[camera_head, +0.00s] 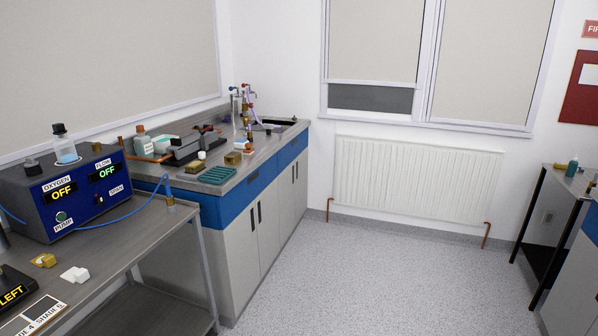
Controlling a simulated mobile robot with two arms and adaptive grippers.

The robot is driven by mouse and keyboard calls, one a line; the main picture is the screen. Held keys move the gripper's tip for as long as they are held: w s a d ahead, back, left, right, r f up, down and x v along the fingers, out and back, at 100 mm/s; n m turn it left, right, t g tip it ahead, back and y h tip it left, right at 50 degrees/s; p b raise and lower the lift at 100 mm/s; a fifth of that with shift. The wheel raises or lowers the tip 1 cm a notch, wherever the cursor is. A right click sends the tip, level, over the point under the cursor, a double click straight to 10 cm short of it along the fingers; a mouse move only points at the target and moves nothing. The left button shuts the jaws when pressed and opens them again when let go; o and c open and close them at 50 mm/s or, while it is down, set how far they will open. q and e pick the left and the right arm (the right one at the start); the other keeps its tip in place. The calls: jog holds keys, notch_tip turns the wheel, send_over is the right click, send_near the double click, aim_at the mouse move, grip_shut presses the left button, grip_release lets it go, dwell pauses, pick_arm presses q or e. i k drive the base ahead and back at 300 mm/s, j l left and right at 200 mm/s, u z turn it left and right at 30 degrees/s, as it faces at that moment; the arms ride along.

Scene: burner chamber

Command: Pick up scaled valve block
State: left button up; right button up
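I cannot tell for certain which item is the scaled valve block. A small brass-coloured block (233,159) sits on the far counter beside a green ribbed mat (217,175). A small brass piece (44,260) and a white blocky piece (75,274) lie apart on the near metal table at the lower left. Neither of my grippers is in view.
A blue oxygen and flow box (72,190), both displays reading OFF, stands on the near table (150,225), with a blue hose. The far counter (210,190) holds bottles, a dark device and a sink. Open speckled floor (350,270) lies ahead, with a radiator (415,180) behind.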

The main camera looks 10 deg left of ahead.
aim_at(194, 167)
jog(key=i+u, duration=0.15)
jog(key=i, duration=0.4)
jog(key=i+l+u, duration=0.15)
jog(key=i, duration=0.4)
jog(key=i+l+u, duration=0.15)
jog(key=i, duration=0.4)
